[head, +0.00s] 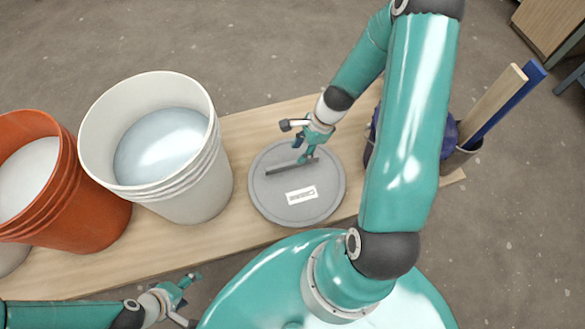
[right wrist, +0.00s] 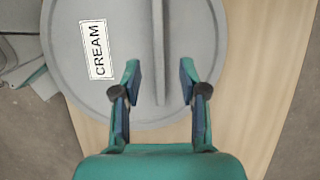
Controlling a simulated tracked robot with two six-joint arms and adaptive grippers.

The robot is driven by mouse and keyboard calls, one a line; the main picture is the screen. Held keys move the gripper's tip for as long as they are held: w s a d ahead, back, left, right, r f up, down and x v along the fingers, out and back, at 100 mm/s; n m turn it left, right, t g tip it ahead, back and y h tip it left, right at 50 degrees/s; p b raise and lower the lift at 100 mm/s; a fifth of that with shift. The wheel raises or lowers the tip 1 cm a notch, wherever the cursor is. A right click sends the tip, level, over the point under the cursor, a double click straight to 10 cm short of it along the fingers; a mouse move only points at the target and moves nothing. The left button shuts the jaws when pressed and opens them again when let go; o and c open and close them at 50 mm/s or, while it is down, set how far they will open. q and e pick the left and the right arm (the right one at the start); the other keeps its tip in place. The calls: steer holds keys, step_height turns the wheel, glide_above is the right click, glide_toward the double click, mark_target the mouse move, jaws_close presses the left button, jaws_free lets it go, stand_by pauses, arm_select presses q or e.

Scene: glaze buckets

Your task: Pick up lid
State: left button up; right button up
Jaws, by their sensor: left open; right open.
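The grey round lid (head: 270,203) lies flat on the wooden bench, with a white label and a raised bar handle across it. In the right wrist view the lid (right wrist: 195,40) fills the upper middle, its label reads CREAM, and the handle (right wrist: 159,60) runs upright in the picture. My right gripper (head: 304,160) is above the lid at the handle; in its wrist view the gripper (right wrist: 159,82) is open, with one finger on each side of the handle's near end and gaps between. My left gripper (head: 190,296) is open and empty at the bench's front edge, away from the lid.
A white bucket (head: 200,185) of pale liquid stands left of the lid, and an orange bucket (head: 95,215) further left. A dark container (head: 372,140), partly hidden by my right arm, and a pot with upright slats (head: 495,100) stand to the right. Bare bench (head: 255,125) shows behind the lid.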

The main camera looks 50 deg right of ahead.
mark_target(293, 162)
steer(key=shift+b+x, duration=1.75)
steer(key=shift+x, duration=1.25)
steer(key=shift+f, duration=0.25)
jaws_close()
